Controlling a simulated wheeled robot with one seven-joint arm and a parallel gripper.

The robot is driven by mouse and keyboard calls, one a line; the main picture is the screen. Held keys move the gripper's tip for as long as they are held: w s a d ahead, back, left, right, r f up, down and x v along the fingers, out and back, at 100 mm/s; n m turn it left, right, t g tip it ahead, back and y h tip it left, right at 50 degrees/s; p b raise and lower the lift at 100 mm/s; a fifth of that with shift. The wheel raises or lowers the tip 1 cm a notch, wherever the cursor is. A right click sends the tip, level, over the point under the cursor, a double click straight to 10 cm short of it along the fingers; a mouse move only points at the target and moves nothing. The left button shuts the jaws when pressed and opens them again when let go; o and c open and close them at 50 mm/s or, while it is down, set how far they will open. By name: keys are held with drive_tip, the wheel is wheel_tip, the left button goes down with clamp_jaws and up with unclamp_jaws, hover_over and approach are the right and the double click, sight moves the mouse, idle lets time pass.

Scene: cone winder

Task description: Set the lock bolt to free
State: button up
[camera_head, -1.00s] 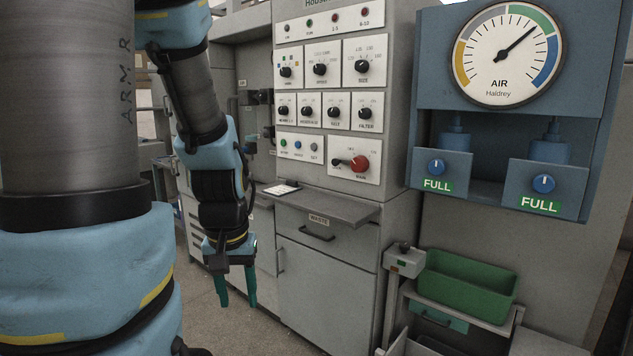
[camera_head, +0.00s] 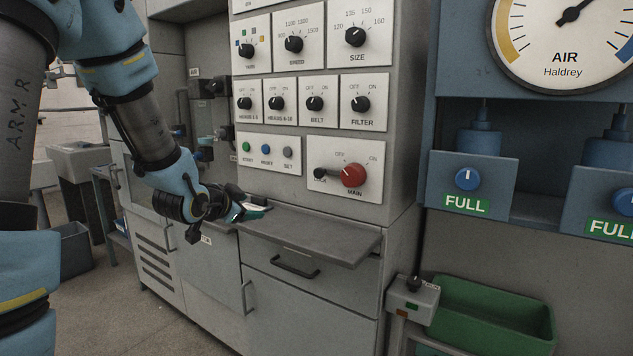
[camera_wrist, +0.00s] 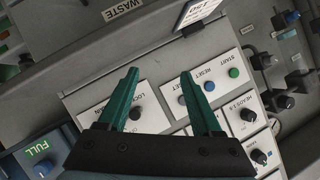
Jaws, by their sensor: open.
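The lock bolt (camera_head: 320,173) is a small black knob with a dark bar reaching right to the red MAIN knob (camera_head: 353,175), on the lowest white plate of the cabinet. In the wrist view a dark knob (camera_wrist: 135,112) shows on the plate lettered LOCK, beside the left finger; the red knob is not visible there. My gripper (camera_head: 256,212) is left of and below that plate, near the shelf's left end. In the wrist view my gripper (camera_wrist: 160,72) has its two teal fingers apart with nothing between them, pointing toward the panel's edge.
A grey shelf (camera_head: 310,236) juts out below the plate. A small card (camera_wrist: 200,12) stands on it. The START, RESET and SET buttons (camera_head: 267,149) are left of the lock. Blue air units (camera_head: 473,180) and a green bin (camera_head: 490,315) are at right.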

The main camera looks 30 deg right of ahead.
sight(317, 173)
drive_tip(key=s+d+r+m+g+h, duration=0.1)
drive_tip(key=s+d+r+m+h, duration=0.15)
drive_tip(key=d, duration=0.35)
drive_tip(key=s+d+r+m+h, duration=0.1)
drive_tip(key=d+r+m+h, duration=0.2)
drive_tip(key=d+h, duration=0.15)
drive_tip(key=x, duration=0.3)
drive_tip(key=p+x, duration=0.1)
drive_tip(key=x, duration=0.3)
drive_tip(key=p+x, duration=0.1)
drive_tip(key=x, duration=0.2)
drive_tip(key=shift+w+d+f, duration=0.1)
drive_tip(key=shift+d+f, duration=0.2)
drive_tip(key=shift+f, duration=0.05)
clamp_jaws()
